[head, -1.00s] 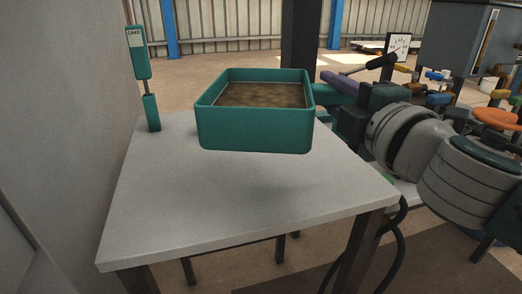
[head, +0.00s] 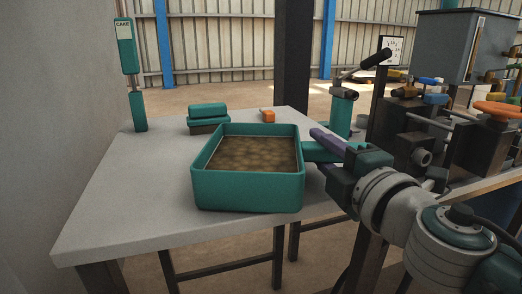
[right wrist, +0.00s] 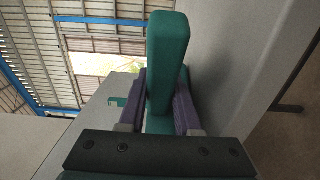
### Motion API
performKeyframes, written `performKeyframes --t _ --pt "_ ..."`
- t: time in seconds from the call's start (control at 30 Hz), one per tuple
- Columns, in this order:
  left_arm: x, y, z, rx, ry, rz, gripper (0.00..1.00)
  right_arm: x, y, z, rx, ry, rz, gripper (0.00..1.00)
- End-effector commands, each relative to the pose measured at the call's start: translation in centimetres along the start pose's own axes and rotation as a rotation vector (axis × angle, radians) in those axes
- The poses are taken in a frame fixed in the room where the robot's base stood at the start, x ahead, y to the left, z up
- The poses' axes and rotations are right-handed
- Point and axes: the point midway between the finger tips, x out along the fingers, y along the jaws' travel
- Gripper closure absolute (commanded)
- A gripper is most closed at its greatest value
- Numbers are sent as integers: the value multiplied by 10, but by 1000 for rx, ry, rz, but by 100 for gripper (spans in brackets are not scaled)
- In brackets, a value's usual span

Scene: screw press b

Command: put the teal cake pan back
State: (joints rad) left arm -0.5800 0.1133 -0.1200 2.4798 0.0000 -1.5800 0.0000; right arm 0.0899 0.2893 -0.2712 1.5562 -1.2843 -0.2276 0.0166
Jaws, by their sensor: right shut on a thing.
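The teal cake pan (head: 248,192) is over the grey table, filled with a brown, lumpy content. It looks level; I cannot tell if its base touches the tabletop. My right gripper (head: 322,148) is at its right side, with purple fingers shut on the pan's teal handle. In the right wrist view, the teal handle (right wrist: 165,70) stands between both fingers of the right gripper (right wrist: 162,105). A teal post with a CAKE label (head: 125,45) stands at the table's back left. My left gripper is not in view.
The table (head: 130,205) is bare at the left and front left. Behind the pan are a teal block on a dark base (head: 208,112) and an orange block (head: 268,116). A teal upright (head: 342,112) and a machine with an orange handwheel (head: 498,110) stand to the right.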

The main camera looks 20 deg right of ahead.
Motion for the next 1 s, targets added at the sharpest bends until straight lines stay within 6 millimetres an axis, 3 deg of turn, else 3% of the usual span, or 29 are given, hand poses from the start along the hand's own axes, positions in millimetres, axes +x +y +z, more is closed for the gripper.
performKeyframes --t 0.1,0.13,0.37,0.7,0.87,1.0 --pt "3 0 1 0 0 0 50 0 -2 0 2 0 2 100" --pt "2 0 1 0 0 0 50 0 -2 0 1 0 0 66" --pt "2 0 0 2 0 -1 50 0 -1 0 0 0 0 40" --pt "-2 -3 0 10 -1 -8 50 -1 1 0 0 0 0 38" --pt "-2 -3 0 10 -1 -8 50 -22 -1 0 1 1 -3 38" --pt "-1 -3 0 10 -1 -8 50 -51 -2 0 0 1 -4 38"
